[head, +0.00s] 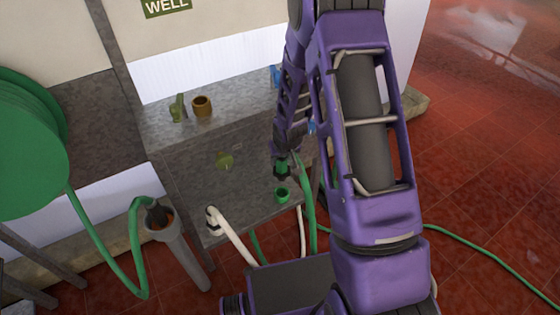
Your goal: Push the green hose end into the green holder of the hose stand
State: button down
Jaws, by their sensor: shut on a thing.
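My gripper (287,155), at the end of my purple arm, is shut on the green hose end (281,170). The hose end points down, with its green hose (309,205) hanging just to the right. The green holder (282,195) is a small round cup at the right of the front of the grey hose stand (250,185). The hose end is just above the holder in the picture, with a small gap showing between them. I cannot tell how well they line up in depth. My arm hides part of the stand's right side.
A white hose end (213,218) sits at the stand's lower left. A brown cup (202,105) and an olive fitting (178,108) are on the top. A green reel (30,135) and a grey tube (180,250) stand left.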

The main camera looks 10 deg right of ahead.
jog(key=shift+f+b, duration=1.55)
jog(key=shift+f, duration=1.15)
jog(key=shift+f, duration=0.2)
jog(key=shift+f+b, duration=0.65)
jog(key=shift+f, duration=1.25)
jog(key=shift+f, duration=0.3)
jog(key=shift+c, duration=1.8)
grip_release()
jog(key=p+v, duration=0.3)
jog(key=v, duration=1.4)
jog(key=shift+r, duration=0.25)
